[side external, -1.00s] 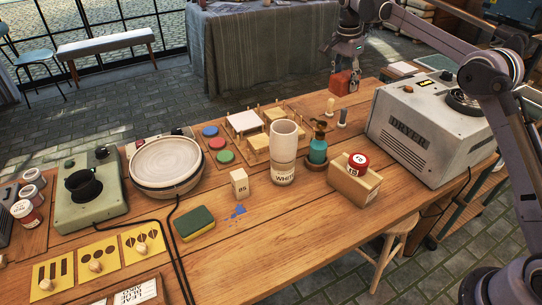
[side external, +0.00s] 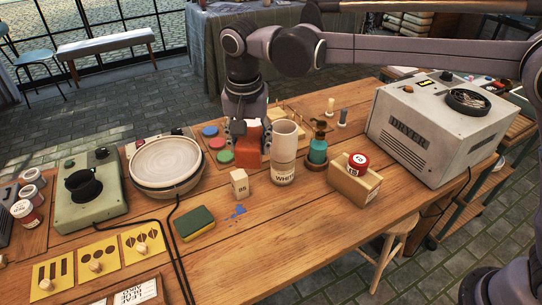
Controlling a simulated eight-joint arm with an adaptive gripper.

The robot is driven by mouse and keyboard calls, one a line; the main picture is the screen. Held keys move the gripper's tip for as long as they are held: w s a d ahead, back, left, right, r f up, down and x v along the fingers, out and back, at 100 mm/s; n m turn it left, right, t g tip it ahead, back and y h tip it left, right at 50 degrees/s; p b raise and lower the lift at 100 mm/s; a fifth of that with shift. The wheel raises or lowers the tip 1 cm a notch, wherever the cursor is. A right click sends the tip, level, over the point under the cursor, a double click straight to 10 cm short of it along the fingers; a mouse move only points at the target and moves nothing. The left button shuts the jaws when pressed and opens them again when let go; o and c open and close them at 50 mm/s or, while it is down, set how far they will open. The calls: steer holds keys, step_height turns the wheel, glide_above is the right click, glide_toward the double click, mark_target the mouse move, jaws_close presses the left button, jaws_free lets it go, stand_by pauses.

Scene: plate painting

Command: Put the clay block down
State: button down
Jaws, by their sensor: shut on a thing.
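My gripper (side external: 243,128) points down over the pegged wooden board behind the white cylinder. It is shut on the orange-red clay block (side external: 247,143). The block is at the board, just right of the green and red discs and left of the white cylinder. I cannot tell whether its underside touches the board. My gripper and the block hide most of the board's middle.
The tall white cylinder (side external: 284,150) stands close to the block's right. A teal pump bottle (side external: 318,150), a cardboard box (side external: 355,186) and the dryer (side external: 428,125) are further right. A round wheel (side external: 166,163) is at left.

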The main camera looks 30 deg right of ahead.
steer(key=s+a+n, duration=0.2)
steer(key=s+a, duration=0.3)
steer(key=s, duration=0.1)
step_height(320, 180, down, 12)
steer(key=r, duration=0.1)
steer(key=a+f, duration=0.2)
steer(key=a, duration=0.1)
steer(key=s+a+f, duration=0.1)
steer(key=a+f, duration=0.2)
steer(key=a, duration=0.1)
steer(key=s+a+f, duration=0.1)
steer(key=a+f, duration=0.1)
steer(key=a, duration=0.2)
steer(key=shift+s+f, duration=0.15)
steer(key=shift+f, duration=2)
steer(key=shift+f, duration=0.15)
steer(key=c, duration=0.6)
jaws_free()
steer(key=shift+o, duration=0.2)
